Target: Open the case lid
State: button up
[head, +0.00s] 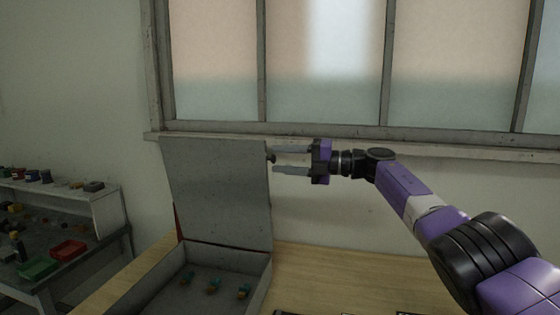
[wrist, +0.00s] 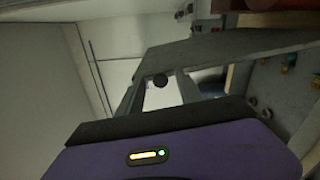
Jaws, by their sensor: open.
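The grey case lid (head: 217,190) stands raised, close to upright, at the back of the case (head: 258,285) in the head view. A small dark knob (head: 271,158) sits on the lid's right edge. My gripper (head: 274,160) is open, its two fingers pointing left at that edge, at the height of the knob. In the wrist view the knob (wrist: 160,80) shows between the fingers of my gripper (wrist: 160,82), and the lid (wrist: 235,45) runs off to the right. I cannot tell whether a finger touches the lid or knob.
The case stands on a wooden table (head: 310,265) and holds several small valve-like parts (head: 214,284). A shelf unit (head: 105,212) with a green bin (head: 37,268) and a red bin (head: 68,250) is at the left. A window sill (head: 440,150) runs behind the lid and arm.

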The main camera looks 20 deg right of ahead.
jog(key=b+v, duration=0.2)
jog(key=v, duration=0.5)
dwell(0.5)
